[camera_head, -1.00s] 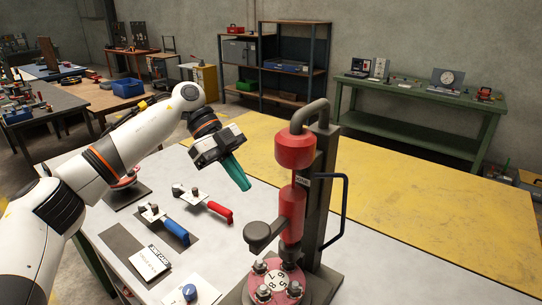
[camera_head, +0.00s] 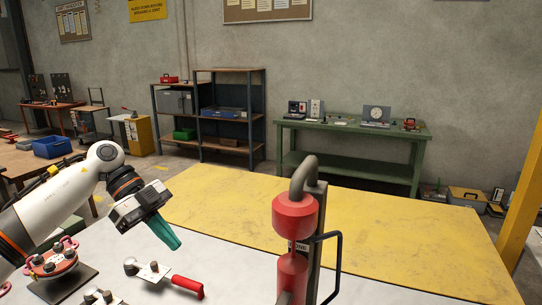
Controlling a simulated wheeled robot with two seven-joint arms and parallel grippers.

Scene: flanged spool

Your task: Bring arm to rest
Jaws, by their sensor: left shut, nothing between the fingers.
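My left arm comes in from the left, white with orange rings. My left gripper (camera_head: 163,231) has green fingers that are closed together and empty. It hangs above the white bench top (camera_head: 225,262), pointing down and to the right. A red-handled tool (camera_head: 187,285) lies on the bench just below it. A red flanged spool part (camera_head: 52,260) sits on a dark plate at the left, partly behind my arm. The red press (camera_head: 295,215) with a grey post stands to the right of the gripper, apart from it. My right gripper is not in view.
A yellow mat (camera_head: 350,230) covers the area behind the bench and looks clear. A green table (camera_head: 352,130) with instruments and a dark shelf unit (camera_head: 230,116) stand by the wall. A yellow post (camera_head: 522,205) rises at the right edge.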

